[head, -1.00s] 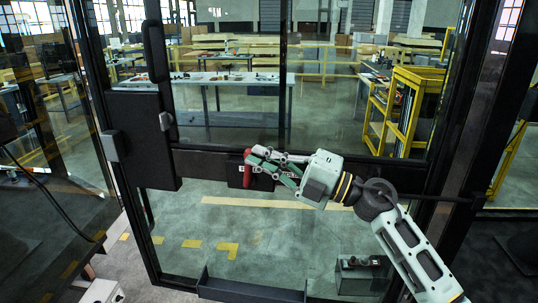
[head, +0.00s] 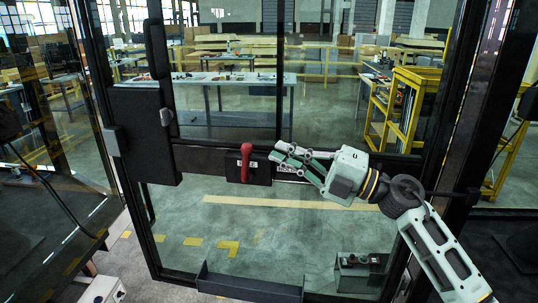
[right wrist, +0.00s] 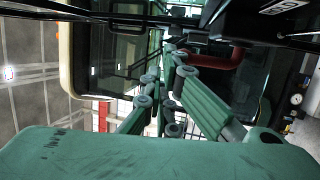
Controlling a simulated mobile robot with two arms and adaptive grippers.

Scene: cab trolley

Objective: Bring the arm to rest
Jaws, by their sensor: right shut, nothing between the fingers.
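My right gripper (head: 277,154) is in front of the glass door's black crossbar, to the right of the red handle (head: 246,162). Its fingers are shut with nothing between them, and a small gap shows between the fingertips and the handle. The red handle stands roughly upright on a black plate on the crossbar. In the right wrist view the fingers (right wrist: 172,52) reach away from the camera and close together, with the red handle (right wrist: 222,62) just beyond and to their right. My left gripper is in neither view.
The black-framed glass door (head: 228,158) fills the middle. A black box (head: 146,135) is on its left upright, and a black tray (head: 250,288) runs along its foot. Behind the glass are a workbench (head: 235,80) and a yellow rack (head: 412,85).

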